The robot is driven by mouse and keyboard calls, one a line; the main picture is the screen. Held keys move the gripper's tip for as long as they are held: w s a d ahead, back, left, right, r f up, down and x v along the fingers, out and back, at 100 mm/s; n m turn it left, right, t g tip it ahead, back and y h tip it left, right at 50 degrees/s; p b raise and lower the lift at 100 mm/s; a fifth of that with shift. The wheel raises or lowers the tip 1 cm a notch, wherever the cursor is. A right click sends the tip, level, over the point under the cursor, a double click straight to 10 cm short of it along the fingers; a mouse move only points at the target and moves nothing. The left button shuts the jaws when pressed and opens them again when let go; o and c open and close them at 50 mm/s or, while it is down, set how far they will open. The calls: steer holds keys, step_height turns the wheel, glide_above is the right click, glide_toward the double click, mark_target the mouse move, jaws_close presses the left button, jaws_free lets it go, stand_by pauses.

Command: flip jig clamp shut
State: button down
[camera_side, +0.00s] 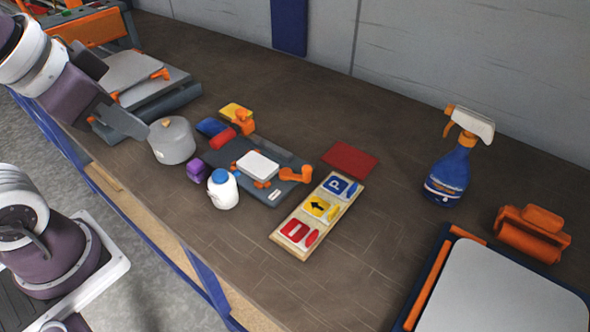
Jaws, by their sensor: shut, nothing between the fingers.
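The jig is a dark grey base plate (283,157) near the middle of the table. A white sign blank (258,165) lies on it. An orange clamp (295,174) sits at the jig's right edge, its lever pointing outward, away from the blank. A smaller orange piece (262,184) sits at the blank's front edge. My gripper (140,130) is at the left, beside the grey round pot and well away from the jig. It is shut and empty. Its fingertips are small and hard to make out.
A grey pot (172,141), purple block (199,171), white bottle (223,190) and red roll (222,138) crowd the jig's left. A sign board (318,208) and red plate (350,159) lie right. A spray bottle (450,172) stands farther right. The front middle table is clear.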

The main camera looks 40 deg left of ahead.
steer(key=w+d+f+m, duration=0.3)
steer(key=w+f+m, duration=0.35)
steer(key=w, duration=0.45)
steer(key=w+d+f+m+h, duration=0.3)
steer(key=d+f+m, duration=0.2)
steer(key=d+m, duration=0.1)
steer(key=shift+w+d, duration=0.15)
steer(key=shift+d, duration=0.4)
steer(key=x, duration=0.9)
steer(key=shift+w+d+f, duration=0.15)
steer(key=shift+w+d, duration=0.05)
steer(key=shift+w+a+f, duration=0.15)
steer(key=shift+w+f, duration=0.05)
steer(key=shift+w, duration=0.45)
steer(key=shift+w+a+f, duration=0.2)
steer(key=shift+w, duration=0.45)
steer(key=shift+w+a+f, duration=0.15)
steer(key=shift+w+f, duration=0.05)
steer(key=shift+w, duration=0.5)
steer(key=shift+w+n, duration=0.1)
steer(key=shift+n, duration=0.15)
